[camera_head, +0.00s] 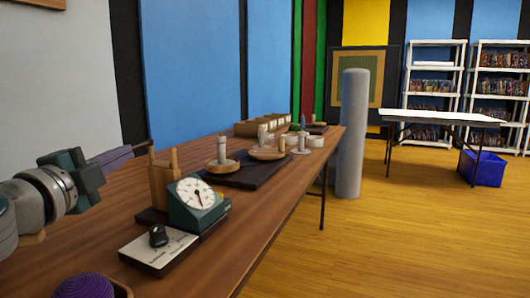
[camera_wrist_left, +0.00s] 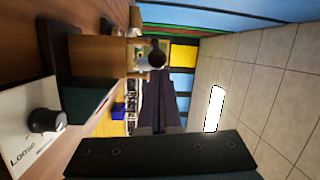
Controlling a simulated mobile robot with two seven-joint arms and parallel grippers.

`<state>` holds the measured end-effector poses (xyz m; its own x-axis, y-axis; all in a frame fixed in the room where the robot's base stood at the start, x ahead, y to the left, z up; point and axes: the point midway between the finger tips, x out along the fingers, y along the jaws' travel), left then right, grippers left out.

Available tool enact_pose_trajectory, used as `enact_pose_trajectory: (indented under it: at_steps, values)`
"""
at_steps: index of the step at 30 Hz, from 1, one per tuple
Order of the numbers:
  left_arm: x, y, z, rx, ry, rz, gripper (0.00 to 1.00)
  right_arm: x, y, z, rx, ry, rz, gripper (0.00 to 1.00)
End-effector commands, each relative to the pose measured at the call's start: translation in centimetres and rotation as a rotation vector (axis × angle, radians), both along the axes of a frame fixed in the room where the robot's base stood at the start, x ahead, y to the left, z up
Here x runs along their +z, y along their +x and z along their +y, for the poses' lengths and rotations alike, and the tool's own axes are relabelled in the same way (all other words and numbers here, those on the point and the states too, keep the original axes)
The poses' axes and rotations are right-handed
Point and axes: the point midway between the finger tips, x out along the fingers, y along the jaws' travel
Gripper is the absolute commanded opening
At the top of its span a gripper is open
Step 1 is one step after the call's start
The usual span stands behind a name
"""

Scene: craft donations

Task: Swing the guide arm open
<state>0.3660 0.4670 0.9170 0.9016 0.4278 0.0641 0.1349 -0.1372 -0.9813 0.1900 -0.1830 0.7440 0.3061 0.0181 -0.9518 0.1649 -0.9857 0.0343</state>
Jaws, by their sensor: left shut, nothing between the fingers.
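A wooden upright (camera_head: 163,182) stands on a dark base behind a teal dial box (camera_head: 195,203) on the long table. In the left wrist view the upright (camera_wrist_left: 100,56) lies sideways, with a small dark round-ended piece (camera_wrist_left: 156,58) at its end. I cannot tell for sure which part is the guide arm. My left gripper (camera_head: 146,147) reaches in from the left, just left of the upright's top, its fingers shut and empty. In the left wrist view the fingertips (camera_wrist_left: 160,72) appear close to the dark piece; I cannot tell whether they touch. My right gripper is not in view.
A white panel (camera_head: 158,250) with a dark knob lies in front of the dial. A purple ball (camera_head: 84,288) sits at the near edge. Wooden and white pieces stand on a dark tray (camera_head: 245,173) farther along. A grey pillar (camera_head: 352,135) stands beyond the table.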

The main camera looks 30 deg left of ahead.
Motion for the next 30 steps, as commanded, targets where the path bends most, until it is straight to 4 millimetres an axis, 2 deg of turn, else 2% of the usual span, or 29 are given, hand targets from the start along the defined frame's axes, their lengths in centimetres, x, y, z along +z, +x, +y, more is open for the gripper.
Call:
enact_pose_trajectory:
  at_steps: [13, 17, 20, 30]
  values:
    - [0.0, 0.0, 0.0, 0.000, 0.000, 0.000, 0.00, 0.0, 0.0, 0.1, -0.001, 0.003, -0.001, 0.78]
    - [0.8, 0.0, 0.0, -0.001, -0.001, -0.001, 0.00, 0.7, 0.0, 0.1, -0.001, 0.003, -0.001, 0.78]
    - [2.6, 0.0, -0.1, -0.001, 0.000, -0.001, 0.00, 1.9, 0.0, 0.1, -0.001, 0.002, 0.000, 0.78]
    - [11.8, 0.0, -0.1, -0.003, 0.002, -0.002, 0.00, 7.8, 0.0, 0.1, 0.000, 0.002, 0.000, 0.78]
